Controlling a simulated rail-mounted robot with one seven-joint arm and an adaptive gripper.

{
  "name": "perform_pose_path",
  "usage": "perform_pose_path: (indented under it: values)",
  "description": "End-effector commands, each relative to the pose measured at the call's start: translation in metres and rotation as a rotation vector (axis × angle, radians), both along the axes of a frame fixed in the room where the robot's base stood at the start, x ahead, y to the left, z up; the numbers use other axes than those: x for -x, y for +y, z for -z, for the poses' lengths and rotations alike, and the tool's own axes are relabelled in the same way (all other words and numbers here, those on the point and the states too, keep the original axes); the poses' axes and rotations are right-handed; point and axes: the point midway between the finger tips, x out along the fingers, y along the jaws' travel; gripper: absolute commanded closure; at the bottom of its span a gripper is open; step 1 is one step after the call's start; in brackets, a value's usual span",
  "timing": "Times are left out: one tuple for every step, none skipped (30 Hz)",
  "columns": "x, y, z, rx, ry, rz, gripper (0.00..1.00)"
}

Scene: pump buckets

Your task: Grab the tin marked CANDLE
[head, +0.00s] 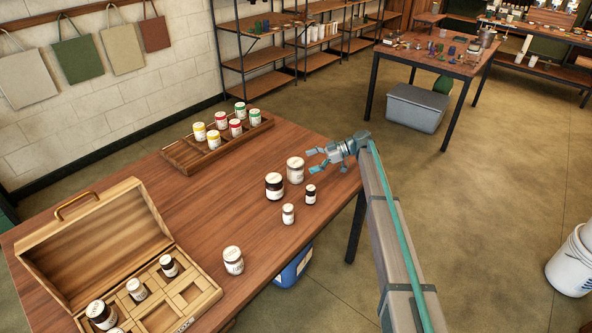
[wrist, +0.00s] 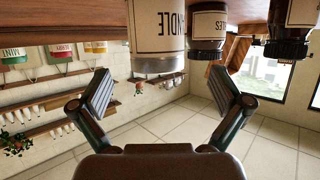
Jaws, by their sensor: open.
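The tin marked CANDLE (wrist: 158,35) shows at the top of the wrist view, upside down, with part of its label and its silver lid in sight. In the head view it appears to be the larger pale tin (head: 295,171) standing upright on the wooden table (head: 215,205). My gripper (head: 315,161) is just right of that tin, near the table's far right edge. Its fingers (wrist: 167,90) are spread apart and empty. In the wrist view the tin lies beyond the fingertips, roughly centred between them, and they appear apart from it.
A large dark jar (head: 274,187) stands close beside the tin. A small dark jar (head: 311,194) and a small pale jar (head: 288,214) stand nearer. Another pale tin (head: 233,260) and an open wooden case (head: 205,292) are left. A tray (head: 186,158) holds several colourful jars behind.

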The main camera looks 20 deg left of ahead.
Motion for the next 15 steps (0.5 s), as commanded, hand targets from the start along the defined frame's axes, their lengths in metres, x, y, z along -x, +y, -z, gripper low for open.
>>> perform_pose_path:
  values:
    - [0.003, 0.005, 0.001, 0.001, 0.001, -0.001, 0.0]
    - [0.004, 0.007, 0.002, 0.001, 0.001, -0.001, 0.0]
    - [0.005, 0.009, 0.004, 0.001, 0.002, 0.0, 0.0]
    - [0.005, 0.011, 0.005, 0.001, 0.002, 0.0, 0.0]
    - [0.006, 0.012, 0.005, 0.001, 0.002, 0.0, 0.0]
    - [0.006, 0.013, 0.006, 0.001, 0.002, 0.0, 0.0]
    - [0.007, 0.015, 0.006, 0.001, 0.002, 0.0, 0.0]
    - [0.007, 0.017, 0.006, 0.001, 0.002, 0.0, 0.0]
    - [0.008, 0.02, 0.007, 0.001, 0.002, 0.0, 0.0]
    - [0.009, 0.023, 0.007, 0.001, 0.002, 0.0, 0.0]
    - [0.01, 0.026, 0.008, 0.002, 0.002, 0.0, 0.0]
    - [0.012, 0.03, 0.009, 0.001, 0.002, 0.0, 0.0]
    - [0.013, 0.034, 0.01, 0.001, 0.002, 0.0, 0.0]
    - [0.014, 0.037, 0.011, 0.001, 0.002, 0.0, 0.0]
    - [0.017, 0.042, 0.014, 0.001, 0.002, 0.0, 0.0]
